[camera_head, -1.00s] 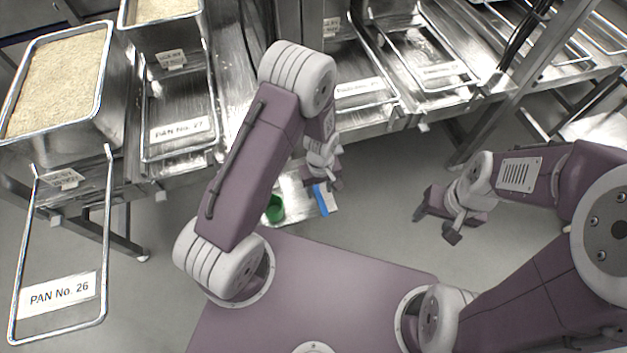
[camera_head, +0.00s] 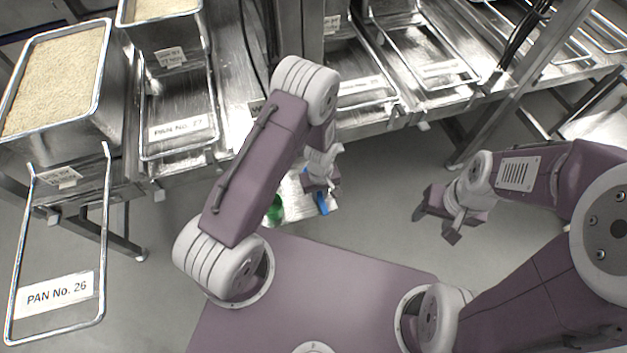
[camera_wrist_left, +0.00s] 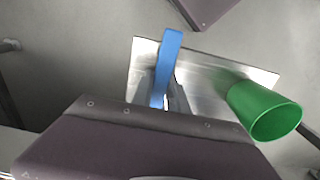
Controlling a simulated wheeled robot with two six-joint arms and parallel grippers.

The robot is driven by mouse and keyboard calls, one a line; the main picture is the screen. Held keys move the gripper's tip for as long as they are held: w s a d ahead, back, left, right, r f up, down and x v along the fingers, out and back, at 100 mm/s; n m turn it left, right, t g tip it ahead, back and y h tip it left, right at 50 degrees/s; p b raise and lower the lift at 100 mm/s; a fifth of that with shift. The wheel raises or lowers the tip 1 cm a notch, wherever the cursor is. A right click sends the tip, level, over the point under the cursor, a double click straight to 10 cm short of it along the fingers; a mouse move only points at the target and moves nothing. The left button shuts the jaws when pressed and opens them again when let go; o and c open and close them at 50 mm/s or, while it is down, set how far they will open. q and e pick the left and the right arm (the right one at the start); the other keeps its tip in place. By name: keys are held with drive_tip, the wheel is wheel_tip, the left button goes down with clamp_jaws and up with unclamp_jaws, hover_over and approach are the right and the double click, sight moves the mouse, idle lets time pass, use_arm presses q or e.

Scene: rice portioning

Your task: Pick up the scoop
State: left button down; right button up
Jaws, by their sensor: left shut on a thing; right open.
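The blue scoop (camera_head: 322,204) is at a small metal tray (camera_head: 298,199), partly hidden by my left gripper (camera_head: 317,187). In the left wrist view the scoop shows as a flat blue strip (camera_wrist_left: 168,58) running up from between my left fingers (camera_wrist_left: 168,100). The left gripper is shut on this strip. Its lower end is hidden by the fingers and gripper body, and I cannot tell whether it is clear of the tray. My right gripper (camera_head: 436,225) is open and empty over the floor at the right.
Rice fills a deep pan (camera_head: 101,84) at the left. The empty wire frame of pan No. 26 (camera_head: 102,240) juts out below it. Metal shelving (camera_head: 395,122) runs along the back.

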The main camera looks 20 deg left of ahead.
sight(320, 194)
use_arm(q)
wheel_tip(320, 194, up, 4)
drive_tip(key=shift+f+p, duration=0.1)
drive_tip(key=shift+p, duration=0.35)
drive_tip(key=s+d+r, duration=0.2)
drive_tip(key=s+r, duration=0.5)
drive_tip(key=s, duration=0.5)
wheel_tip(320, 194, up, 6)
drive_tip(key=p, duration=0.6)
drive_tip(key=shift+w+p, duration=0.25)
drive_tip(key=shift+p, duration=0.15)
drive_tip(key=shift+d+r, duration=0.1)
